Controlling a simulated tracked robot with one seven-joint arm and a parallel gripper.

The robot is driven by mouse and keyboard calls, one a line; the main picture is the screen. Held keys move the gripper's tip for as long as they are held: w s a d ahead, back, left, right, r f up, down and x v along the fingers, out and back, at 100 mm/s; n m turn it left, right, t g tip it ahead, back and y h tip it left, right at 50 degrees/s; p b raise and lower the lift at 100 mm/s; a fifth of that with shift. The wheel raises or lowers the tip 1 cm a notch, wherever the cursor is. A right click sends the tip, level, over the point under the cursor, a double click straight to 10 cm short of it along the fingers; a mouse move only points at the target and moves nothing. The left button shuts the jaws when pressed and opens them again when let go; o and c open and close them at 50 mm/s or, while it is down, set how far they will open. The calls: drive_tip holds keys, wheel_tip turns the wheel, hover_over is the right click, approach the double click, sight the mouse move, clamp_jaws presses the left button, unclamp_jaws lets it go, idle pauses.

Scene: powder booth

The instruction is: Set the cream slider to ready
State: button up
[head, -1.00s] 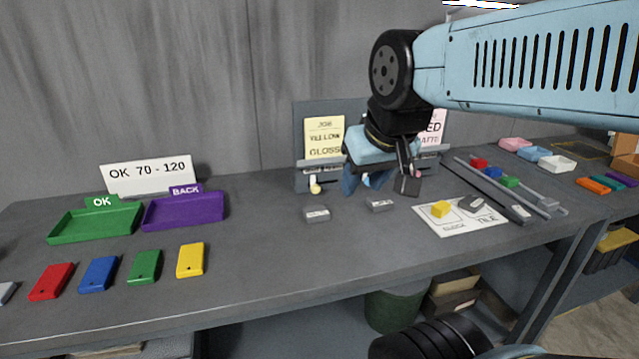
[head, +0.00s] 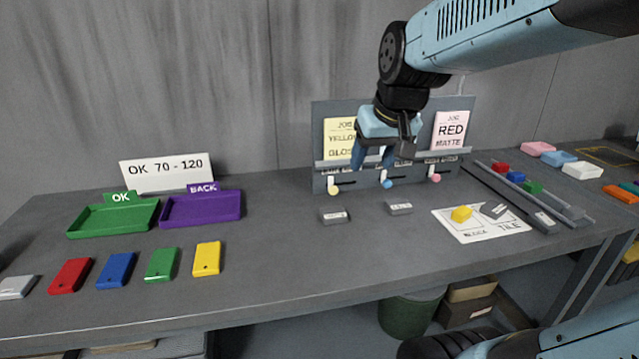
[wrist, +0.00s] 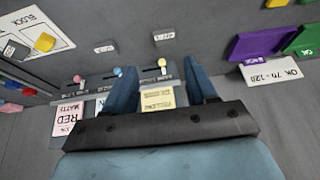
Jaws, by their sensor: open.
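The cream slider's round knob (head: 333,189) sits at the lower left of the grey upright panel (head: 319,150), on a white lever under a small label strip. The strip's words are too small to read, so I cannot tell its setting. My gripper (head: 372,162) is open and empty in front of the panel, above and right of the cream knob in the head view. In the wrist view the cream knob (wrist: 162,63) shows between the spread blue fingertips (wrist: 163,70), apart from both. A blue knob (head: 387,183) and a pink knob (head: 435,178) are to its right.
Two grey labelled blocks (head: 334,217) (head: 400,208) lie on the bench in front of the panel. A yellow job card (head: 340,138) and a red job card (head: 451,131) stand above the sliders. Green and purple trays (head: 112,217) (head: 200,209) are left.

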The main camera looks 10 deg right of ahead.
drive_tip(key=w+f, duration=0.3)
drive_tip(key=w, duration=0.8)
drive_tip(key=y, duration=0.2)
approach(334, 191)
drive_tip(key=shift+m+g, duration=0.3)
drive_tip(key=x, duration=0.8)
drive_tip(key=shift+w+f, duration=0.1)
drive_tip(key=shift+w, duration=0.2)
clamp_jaws()
